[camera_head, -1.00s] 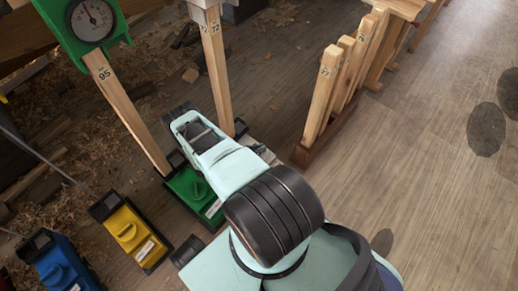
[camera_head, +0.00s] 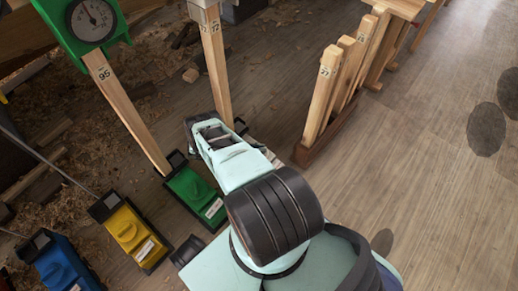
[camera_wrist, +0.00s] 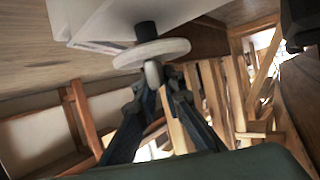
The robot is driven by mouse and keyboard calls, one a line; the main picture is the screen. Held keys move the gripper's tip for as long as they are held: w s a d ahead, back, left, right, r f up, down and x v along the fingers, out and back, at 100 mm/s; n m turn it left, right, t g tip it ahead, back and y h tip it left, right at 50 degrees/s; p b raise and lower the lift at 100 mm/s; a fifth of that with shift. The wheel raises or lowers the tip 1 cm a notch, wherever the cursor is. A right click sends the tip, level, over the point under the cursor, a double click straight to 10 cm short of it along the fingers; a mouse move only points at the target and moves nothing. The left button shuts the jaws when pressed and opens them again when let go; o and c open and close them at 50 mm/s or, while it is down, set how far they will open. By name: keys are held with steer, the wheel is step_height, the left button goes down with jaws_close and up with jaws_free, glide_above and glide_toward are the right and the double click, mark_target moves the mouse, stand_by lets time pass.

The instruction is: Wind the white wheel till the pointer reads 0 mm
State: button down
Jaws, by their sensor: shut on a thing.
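The white wheel (camera_wrist: 152,53) shows in the wrist view, a disc on a short dark shaft under a pale box (camera_wrist: 110,20). A white handle knob (camera_wrist: 152,74) sticks out from its near face. The dark fingers of my gripper (camera_wrist: 160,88) close in around this knob, shut on it. In the head view the wheel is hidden and my arm covers the gripper. A round dial (camera_head: 93,20) with a dark pointer sits in a green frame (camera_head: 60,25) at the top left; its reading is too small to tell.
Wooden posts (camera_head: 215,65) stand behind my arm, and a row of upright slats (camera_head: 320,95) stands right of it. Green (camera_head: 195,195), yellow (camera_head: 130,235) and blue (camera_head: 62,265) blocks stand on the floor at the left.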

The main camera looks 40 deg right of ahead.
steer(key=shift+s, duration=0.15)
steer(key=c, duration=2)
jaws_free()
steer(key=shift+c, duration=0.2)
steer(key=shift+v, duration=3.8)
